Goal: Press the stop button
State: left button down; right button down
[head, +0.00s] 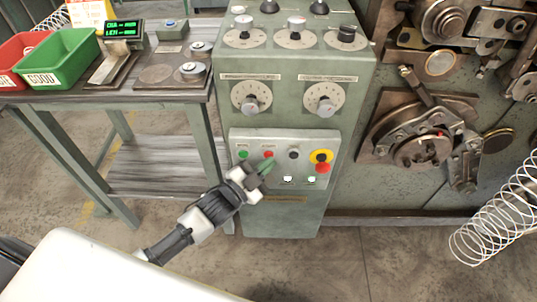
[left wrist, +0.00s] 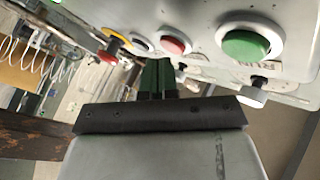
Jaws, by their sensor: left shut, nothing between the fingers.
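The small red button (head: 268,154), most likely the stop button, is on the light control panel (head: 240,142) of the green cabinet, between a green button (head: 243,154) and a dark button (head: 294,155). My left gripper (head: 267,166) is shut and empty, its green fingertips just below the red button. In the left wrist view the shut fingertips (left wrist: 157,66) are close to the red button (left wrist: 173,46); I cannot tell whether they touch it. The green button (left wrist: 247,46) is to its right there. My right gripper is not in view.
A red mushroom knob (head: 322,168) on a yellow ring is at the panel's right. Lit white and green indicators are below. Dials are above. A table with a green bin (head: 62,60) stands left. Coiling machinery and a wire spring (head: 495,222) are at right.

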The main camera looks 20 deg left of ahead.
pick_arm(q)
jog(key=shift+w+a, duration=0.1)
jog(key=shift+w, duration=0.25)
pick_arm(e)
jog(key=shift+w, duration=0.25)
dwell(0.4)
pick_arm(q)
jog(key=shift+s, duration=0.15)
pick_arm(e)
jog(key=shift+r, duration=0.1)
pick_arm(q)
jog(key=shift+s, duration=0.1)
jog(key=shift+s+d+p, duration=0.2)
jog(key=shift+s+p, duration=0.2)
jog(key=shift+s, duration=0.15)
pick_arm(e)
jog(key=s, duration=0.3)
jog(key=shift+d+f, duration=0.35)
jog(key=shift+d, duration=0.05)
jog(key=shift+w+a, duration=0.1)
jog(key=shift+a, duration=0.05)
